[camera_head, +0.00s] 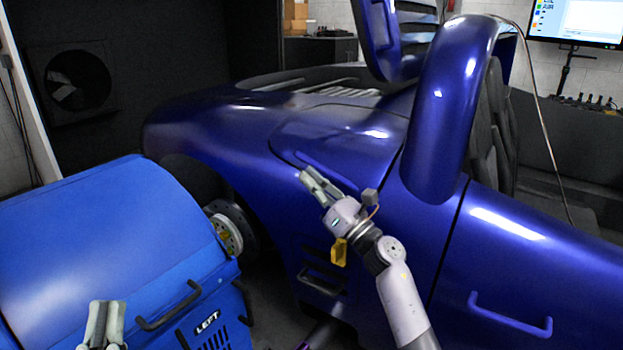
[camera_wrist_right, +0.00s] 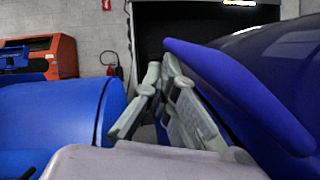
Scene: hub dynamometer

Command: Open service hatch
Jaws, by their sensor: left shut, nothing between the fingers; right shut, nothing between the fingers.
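The service hatch (camera_head: 335,128) looks like the outlined blue panel on the car's upper side, and it lies flush with the body. A blue bar handle (camera_head: 332,168) runs along its lower edge, partly behind my right gripper (camera_head: 308,178). In the right wrist view the handle (camera_wrist_right: 235,92) slants down to the right, just beside the fingers (camera_wrist_right: 163,78). The right gripper is shut and empty; whether it touches the handle I cannot tell. My left gripper (camera_head: 106,308) is shut and empty, low at the left in front of the blue dynamometer unit.
The blue dynamometer unit (camera_head: 90,235), marked LEFT, stands at the left by the car's hub (camera_head: 228,232). The door handle (camera_head: 510,316) is at lower right. A raised blue panel (camera_head: 385,40) and roll hoop (camera_head: 440,110) rise behind the hatch. An orange machine (camera_wrist_right: 45,58) shows in the wrist view.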

